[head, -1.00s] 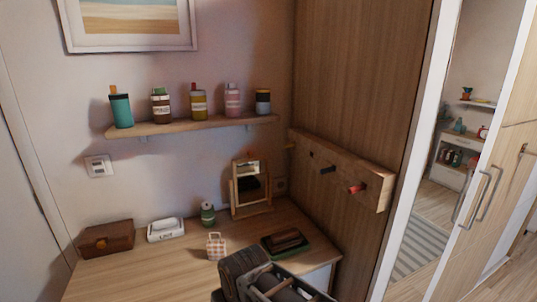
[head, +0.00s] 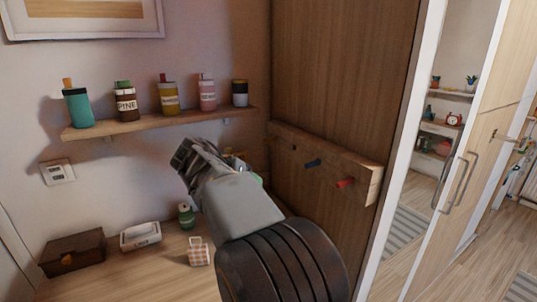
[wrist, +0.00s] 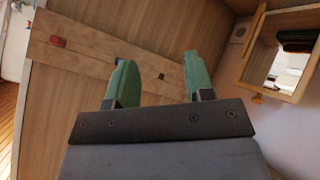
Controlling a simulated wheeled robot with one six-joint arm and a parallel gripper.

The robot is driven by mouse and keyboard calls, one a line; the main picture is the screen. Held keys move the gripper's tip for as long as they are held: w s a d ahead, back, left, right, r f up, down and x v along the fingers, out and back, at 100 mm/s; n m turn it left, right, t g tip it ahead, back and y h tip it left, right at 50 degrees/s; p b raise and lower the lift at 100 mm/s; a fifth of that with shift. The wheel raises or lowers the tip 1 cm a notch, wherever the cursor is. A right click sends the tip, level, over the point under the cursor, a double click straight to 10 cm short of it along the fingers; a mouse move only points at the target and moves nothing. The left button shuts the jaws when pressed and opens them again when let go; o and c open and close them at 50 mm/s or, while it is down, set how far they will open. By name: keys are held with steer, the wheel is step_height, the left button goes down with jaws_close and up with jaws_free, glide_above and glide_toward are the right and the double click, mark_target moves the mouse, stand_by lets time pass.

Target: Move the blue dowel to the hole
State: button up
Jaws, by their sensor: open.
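The blue dowel (head: 312,163) sticks out of the wooden board on the wall panel, between a red dowel (head: 345,183) and a dark hole (head: 294,147). In the wrist view the red dowel (wrist: 58,41) is at upper left, and a small dark spot that looks like the hole (wrist: 161,76) shows between my fingers. In the head view my gripper (head: 190,155) is raised left of the board, apart from the dowels.
A shelf (head: 160,123) with several bottles is on the back wall. Below, the desk holds a brown box (head: 73,252), a white tissue box (head: 140,236), a green bottle (head: 186,216) and a checkered bag (head: 198,252).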

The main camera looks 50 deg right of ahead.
steer(key=d+r+m+g+h, duration=0.35)
steer(key=d+r+m, duration=0.25)
steer(key=d, duration=0.2)
steer(key=p, duration=0.2)
glide_toward(318, 162)
steer(key=w+x, duration=0.1)
steer(key=x, duration=0.4)
steer(key=shift+s+d+f+m+g+y, duration=0.25)
steer(key=shift+d+f, duration=0.1)
steer(key=shift+d, duration=0.15)
steer(key=shift+s+d+f+m+g+y, duration=0.1)
steer(key=shift+s+d+f+m+y, duration=0.15)
steer(key=shift+d, duration=0.3)
jaws_close()
